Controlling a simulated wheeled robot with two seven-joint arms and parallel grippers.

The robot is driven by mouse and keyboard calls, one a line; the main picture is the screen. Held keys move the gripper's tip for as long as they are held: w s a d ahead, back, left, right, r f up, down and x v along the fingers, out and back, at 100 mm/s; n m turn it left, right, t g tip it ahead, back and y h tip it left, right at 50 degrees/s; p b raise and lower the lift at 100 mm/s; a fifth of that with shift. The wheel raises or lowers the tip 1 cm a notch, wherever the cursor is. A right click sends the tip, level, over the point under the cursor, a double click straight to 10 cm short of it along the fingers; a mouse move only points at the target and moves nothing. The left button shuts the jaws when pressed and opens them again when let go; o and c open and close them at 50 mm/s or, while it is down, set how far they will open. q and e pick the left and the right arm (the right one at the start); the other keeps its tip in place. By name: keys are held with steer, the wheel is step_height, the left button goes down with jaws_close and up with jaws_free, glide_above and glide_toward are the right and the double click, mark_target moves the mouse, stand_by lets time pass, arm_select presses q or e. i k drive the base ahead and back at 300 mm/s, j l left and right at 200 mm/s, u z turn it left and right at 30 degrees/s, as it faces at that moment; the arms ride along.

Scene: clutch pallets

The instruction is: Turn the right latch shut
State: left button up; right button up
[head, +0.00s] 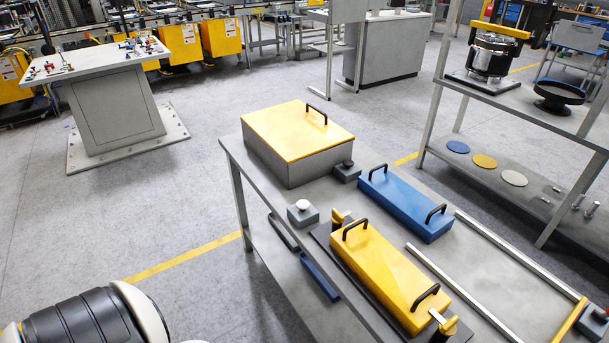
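A long yellow box or lid (388,276) with two black handles lies on a dark base plate (322,236) on the grey table. The right latch (447,324), a small yellow and black piece, sits at the near right end of the yellow box. A similar left latch (339,217) stands at its far left end. I cannot tell from this view how far either latch is turned. Neither of my grippers is in view; only a black and white link of my arm shows at the bottom left.
On the table (365,211) are a large yellow-topped grey box (297,130), a blue lid (405,203) with two handles, and small button boxes (303,212). Two metal rails (470,292) and a yellow bar (567,320) lie to the right. A shelf rack (520,105) stands behind.

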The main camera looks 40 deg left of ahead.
mark_target(337, 218)
steer(key=k+j+u, duration=0.1)
steer(key=u, duration=0.85)
